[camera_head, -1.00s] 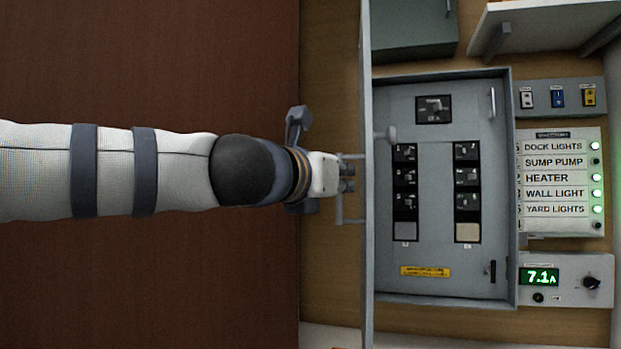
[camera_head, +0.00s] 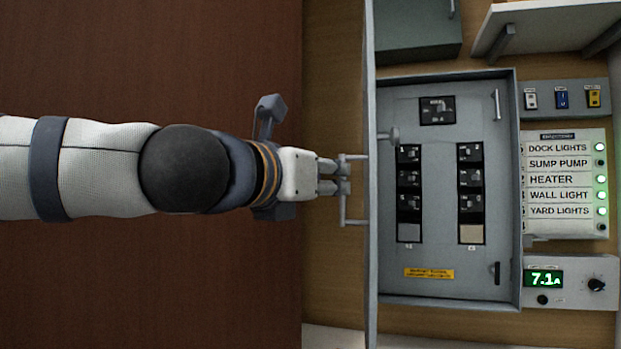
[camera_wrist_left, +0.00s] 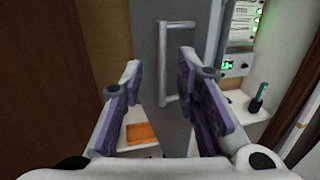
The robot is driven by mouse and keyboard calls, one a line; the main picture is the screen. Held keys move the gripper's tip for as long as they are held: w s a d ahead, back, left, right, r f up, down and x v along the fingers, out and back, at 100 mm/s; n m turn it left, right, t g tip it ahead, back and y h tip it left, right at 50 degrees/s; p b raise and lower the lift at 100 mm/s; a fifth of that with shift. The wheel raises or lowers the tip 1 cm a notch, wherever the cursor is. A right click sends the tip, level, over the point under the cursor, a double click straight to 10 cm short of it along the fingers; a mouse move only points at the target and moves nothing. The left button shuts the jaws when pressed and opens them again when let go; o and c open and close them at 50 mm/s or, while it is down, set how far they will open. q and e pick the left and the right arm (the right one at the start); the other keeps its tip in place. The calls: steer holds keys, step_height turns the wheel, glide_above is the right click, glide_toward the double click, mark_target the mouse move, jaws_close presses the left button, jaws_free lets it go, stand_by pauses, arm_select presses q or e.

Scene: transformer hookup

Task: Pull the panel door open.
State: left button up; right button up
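The grey panel door (camera_head: 371,250) shows nearly edge-on in the head view, swung out at the left side of the panel box (camera_head: 447,290). Its bar handle (camera_head: 343,208) sticks out to the left, and the handle also shows upright in the left wrist view (camera_wrist_left: 162,65). My left gripper (camera_head: 343,177) is at the door's handle side. In the left wrist view its fingers (camera_wrist_left: 160,75) are spread apart, with the handle showing in line with the gap, seemingly just past the tips. I cannot tell whether they touch. My right gripper is not in view.
Breakers (camera_head: 409,178) show inside the box. To its right are a switch strip (camera_head: 545,99), a labelled light panel (camera_head: 560,180) and a meter reading 7.1 A (camera_head: 543,278). A grey-green box (camera_head: 415,30) sits above. The brown area at left is clear except for my arm.

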arm_select(q)
steer(key=v, duration=0.6)
